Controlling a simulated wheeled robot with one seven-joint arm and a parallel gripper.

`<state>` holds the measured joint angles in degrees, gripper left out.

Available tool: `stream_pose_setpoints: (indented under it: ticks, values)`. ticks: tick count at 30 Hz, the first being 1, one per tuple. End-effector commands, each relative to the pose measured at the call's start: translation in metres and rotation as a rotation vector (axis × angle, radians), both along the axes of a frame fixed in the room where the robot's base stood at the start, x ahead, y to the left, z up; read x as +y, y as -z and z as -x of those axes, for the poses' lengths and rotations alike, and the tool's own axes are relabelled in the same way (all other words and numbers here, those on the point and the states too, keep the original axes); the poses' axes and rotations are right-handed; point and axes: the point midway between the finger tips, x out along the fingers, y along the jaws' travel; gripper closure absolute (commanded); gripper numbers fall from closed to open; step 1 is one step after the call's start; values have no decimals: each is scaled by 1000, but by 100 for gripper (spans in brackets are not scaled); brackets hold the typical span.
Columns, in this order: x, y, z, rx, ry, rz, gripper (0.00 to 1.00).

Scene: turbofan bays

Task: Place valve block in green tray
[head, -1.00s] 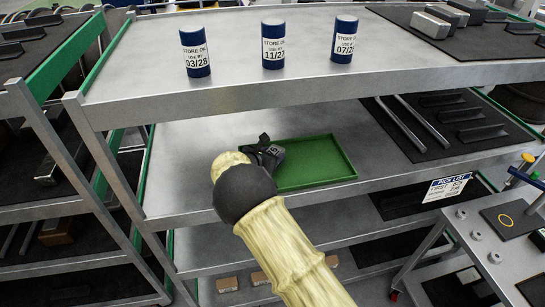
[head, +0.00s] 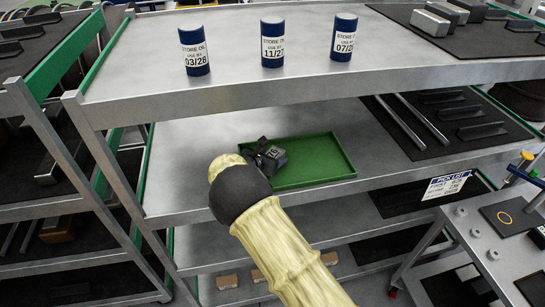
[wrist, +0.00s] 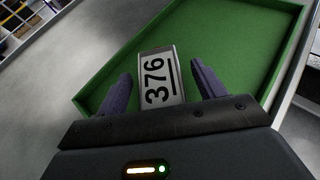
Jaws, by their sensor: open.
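The valve block (wrist: 165,75) is a small grey block with a white face marked 376. In the wrist view it lies over the green tray (wrist: 245,30), near one tray corner, between my two dark fingers. My gripper (wrist: 160,69) is open, with a gap on each side of the block. My wrist hides part of the tray's left side. Whether the block rests fully on the tray floor is hard to tell.
The tray sits on the middle shelf (head: 190,150). The upper shelf (head: 230,90) above carries three blue cans (head: 272,43). A black mat (head: 410,150) with metal rods lies to the right. The tray's right part is empty.

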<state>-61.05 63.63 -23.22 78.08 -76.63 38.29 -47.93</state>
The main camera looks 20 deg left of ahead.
Motion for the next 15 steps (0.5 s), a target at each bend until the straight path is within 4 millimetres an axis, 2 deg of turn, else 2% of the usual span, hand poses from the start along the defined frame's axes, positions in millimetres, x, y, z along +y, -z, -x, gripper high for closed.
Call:
stream_pose_setpoints:
  ticks: [15]
  values:
    - [21, -38, 82, -1, -2, -2, 31]
